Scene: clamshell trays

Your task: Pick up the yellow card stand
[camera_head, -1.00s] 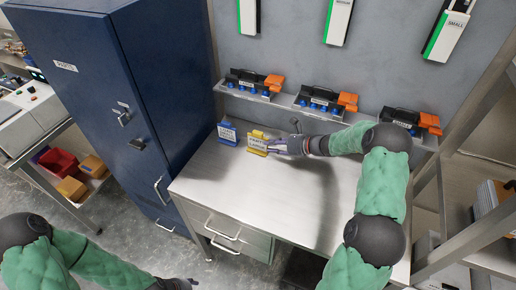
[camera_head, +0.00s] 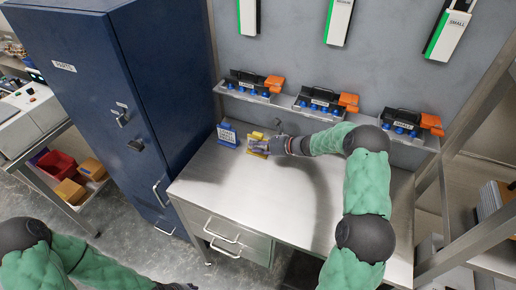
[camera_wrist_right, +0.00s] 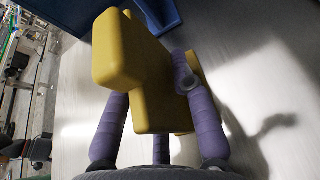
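The right finger overlaps the stand's edge, and the left fingertip is hidden behind the yellow block. The fingers are close to the stand on both sides; whether they press on it I cannot tell. My left gripper (camera_head: 177,287) is barely in view at the bottom edge, its fingers not clear.
A blue card stand (camera_head: 227,136) is just left of the yellow one. A blue cabinet (camera_head: 105,100) rises left of the table (camera_head: 290,205). Wall shelves behind hold black trays (camera_head: 322,98) with orange and blue parts. The table's front is clear.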

